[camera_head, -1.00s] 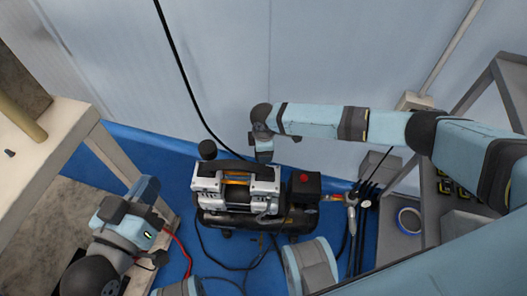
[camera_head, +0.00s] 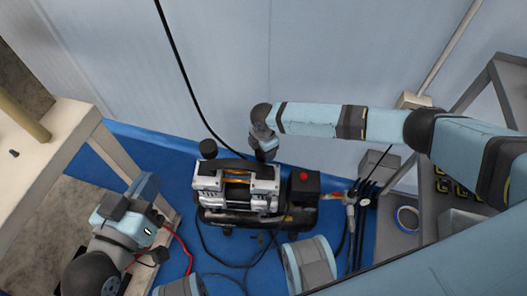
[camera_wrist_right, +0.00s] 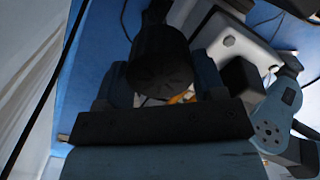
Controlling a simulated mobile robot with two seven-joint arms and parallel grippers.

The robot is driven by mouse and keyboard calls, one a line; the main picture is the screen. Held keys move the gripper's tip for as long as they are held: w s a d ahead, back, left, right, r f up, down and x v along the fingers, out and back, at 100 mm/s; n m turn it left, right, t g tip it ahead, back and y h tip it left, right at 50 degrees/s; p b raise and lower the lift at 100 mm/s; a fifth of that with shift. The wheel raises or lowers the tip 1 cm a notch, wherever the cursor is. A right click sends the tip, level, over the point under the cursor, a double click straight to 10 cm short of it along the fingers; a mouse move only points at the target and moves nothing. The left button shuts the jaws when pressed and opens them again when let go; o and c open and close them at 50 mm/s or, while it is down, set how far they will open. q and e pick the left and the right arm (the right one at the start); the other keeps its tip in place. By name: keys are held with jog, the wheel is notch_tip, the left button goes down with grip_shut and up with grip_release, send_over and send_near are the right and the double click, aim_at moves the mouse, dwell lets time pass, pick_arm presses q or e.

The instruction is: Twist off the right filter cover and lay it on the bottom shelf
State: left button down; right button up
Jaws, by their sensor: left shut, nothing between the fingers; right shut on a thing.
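The compressor (camera_head: 238,192) stands on the blue floor, with one black round filter cover (camera_head: 208,148) at its left end. My right gripper (camera_head: 264,148) points down at the back right of the compressor. In the right wrist view its fingers are shut on a black ribbed filter cover (camera_wrist_right: 160,62). I cannot tell whether this cover is still seated, as the arm and fingers hide its base. My left gripper (camera_head: 147,184) is shut and empty, left of the compressor and beside the pale table. A low grey shelf (camera_head: 396,243) shows at the right.
A blue tape roll (camera_head: 408,219) lies on the low shelf. A pale table (camera_head: 62,135) stands at the left. Black hoses (camera_head: 360,215) and cables lie around the compressor. The white wall (camera_head: 330,60) is close behind my right arm.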

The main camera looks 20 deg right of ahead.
jog(key=n, duration=0.2)
jog(key=shift+n, duration=0.3)
jog(key=shift+r+p, duration=3.05)
